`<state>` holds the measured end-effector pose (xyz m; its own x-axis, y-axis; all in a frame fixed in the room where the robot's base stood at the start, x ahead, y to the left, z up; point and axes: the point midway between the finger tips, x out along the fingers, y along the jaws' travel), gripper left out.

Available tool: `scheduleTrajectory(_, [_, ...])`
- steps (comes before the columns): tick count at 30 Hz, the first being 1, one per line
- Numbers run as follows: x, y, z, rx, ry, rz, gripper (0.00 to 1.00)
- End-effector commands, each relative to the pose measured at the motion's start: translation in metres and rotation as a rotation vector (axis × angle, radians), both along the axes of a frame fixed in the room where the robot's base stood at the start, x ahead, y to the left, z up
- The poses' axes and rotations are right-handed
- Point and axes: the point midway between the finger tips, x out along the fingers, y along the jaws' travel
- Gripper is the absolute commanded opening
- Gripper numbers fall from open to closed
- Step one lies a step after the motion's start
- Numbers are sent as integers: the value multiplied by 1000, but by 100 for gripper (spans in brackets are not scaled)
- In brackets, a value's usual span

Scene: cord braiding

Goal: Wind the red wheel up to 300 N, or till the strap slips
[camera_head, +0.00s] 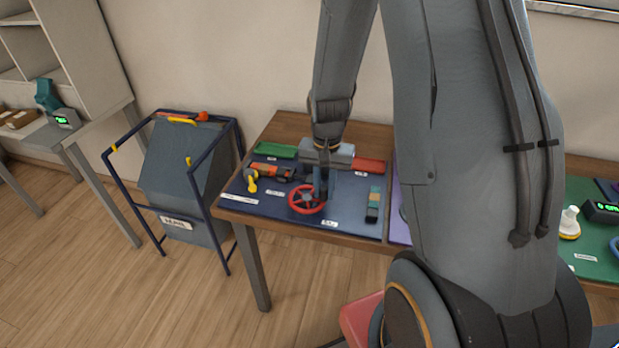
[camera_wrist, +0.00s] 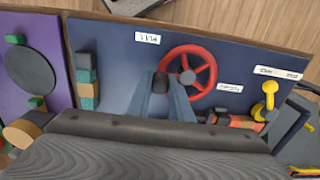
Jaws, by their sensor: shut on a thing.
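The red wheel (camera_head: 306,200) with its spokes and dark hub sits at the front of the dark blue board (camera_head: 290,222). It also shows in the wrist view (camera_wrist: 206,58). My gripper (camera_head: 322,190) reaches down to the wheel's right side in the head view. In the wrist view my gripper's blue-grey fingers (camera_wrist: 163,84) are shut at the left side of the wheel, with a dark piece between their tips. The exact spot of the hold is partly hidden. I cannot make out the strap or a force reading at the wheel.
A teal and brown stack (camera_head: 373,204) stands right. A green tray (camera_head: 276,151) and red tray (camera_head: 368,165) lie behind. A blue-framed bin (camera_head: 185,170) stands left of the table. A green display (camera_head: 604,208) is far right.

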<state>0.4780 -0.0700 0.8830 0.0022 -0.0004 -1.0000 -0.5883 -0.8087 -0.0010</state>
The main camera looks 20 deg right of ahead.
Motion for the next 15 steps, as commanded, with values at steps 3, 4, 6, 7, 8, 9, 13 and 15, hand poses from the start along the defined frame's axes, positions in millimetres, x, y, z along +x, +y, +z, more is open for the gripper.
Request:
scheduleTrajectory(3, [0, 0, -1, 1, 1, 0, 0])
scheduleTrajectory(4, [0, 0, -1, 1, 1, 0, 0])
scheduleTrajectory(6, [0, 0, -1, 1, 1, 0, 0])
scheduleTrajectory(7, [0, 0, -1, 0, 0, 0, 0])
scheduleTrajectory(8, [0, 0, -1, 0, 0, 0, 0])
scheduleTrajectory(9, [0, 0, -1, 0, 0, 0, 0])
scheduleTrajectory(13, [0, 0, 0, 0, 0, 0, 26])
scheduleTrajectory(15, [0, 0, 0, 0, 0, 0, 38])
